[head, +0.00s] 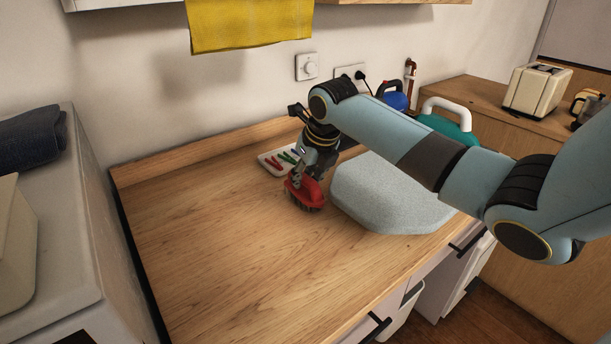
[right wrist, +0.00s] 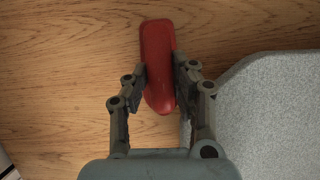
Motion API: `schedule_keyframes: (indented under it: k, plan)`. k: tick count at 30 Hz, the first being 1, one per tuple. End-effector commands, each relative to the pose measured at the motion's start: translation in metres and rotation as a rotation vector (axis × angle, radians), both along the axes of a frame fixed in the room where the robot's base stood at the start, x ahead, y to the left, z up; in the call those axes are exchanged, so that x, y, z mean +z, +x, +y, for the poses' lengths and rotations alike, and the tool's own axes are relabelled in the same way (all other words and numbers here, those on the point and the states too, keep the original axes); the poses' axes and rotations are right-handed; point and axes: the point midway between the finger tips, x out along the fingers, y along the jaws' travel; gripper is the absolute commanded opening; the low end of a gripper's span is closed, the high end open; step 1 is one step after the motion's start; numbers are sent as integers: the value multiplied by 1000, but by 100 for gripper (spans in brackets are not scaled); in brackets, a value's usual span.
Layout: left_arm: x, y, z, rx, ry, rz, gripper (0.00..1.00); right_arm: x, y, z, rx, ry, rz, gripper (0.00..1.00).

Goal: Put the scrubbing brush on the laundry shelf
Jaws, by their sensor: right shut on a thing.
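The scrubbing brush (head: 306,193) has a red body with dark bristles underneath. It is at the wooden counter, just left of a grey slab, with its bristle side down. My right gripper (head: 308,176) comes down on it from above. In the right wrist view the gripper (right wrist: 160,85) has its two fingers on either side of the red brush (right wrist: 157,50), shut on it. I cannot tell whether the bristles touch the counter. The laundry shelf cannot be made out for certain. My left gripper is not in view.
The wooden counter (head: 220,240) is clear at the front and left. A speckled grey slab (head: 390,195) lies right of the brush. A white tray (head: 268,165) with coloured pegs is behind it. A yellow cloth (head: 250,25) hangs above. A white appliance (head: 75,230) stands left.

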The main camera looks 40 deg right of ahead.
Motion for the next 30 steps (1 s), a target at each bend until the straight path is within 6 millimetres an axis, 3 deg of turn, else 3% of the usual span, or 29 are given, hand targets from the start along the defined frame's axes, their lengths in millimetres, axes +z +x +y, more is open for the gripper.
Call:
schedule_keyframes:
  k: [2,3,8,16,20,30]
  plan:
    - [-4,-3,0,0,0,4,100,-3,0,0,0,0,-1,0]
    - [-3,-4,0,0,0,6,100,-3,0,0,0,0,0,27]
    - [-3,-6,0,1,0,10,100,-2,0,0,0,0,0,47]
    - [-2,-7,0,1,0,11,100,0,0,0,0,0,0,47]
    - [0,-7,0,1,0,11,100,10,-3,-1,1,-3,-2,47]
    - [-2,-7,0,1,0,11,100,78,-31,4,2,-4,-3,47]
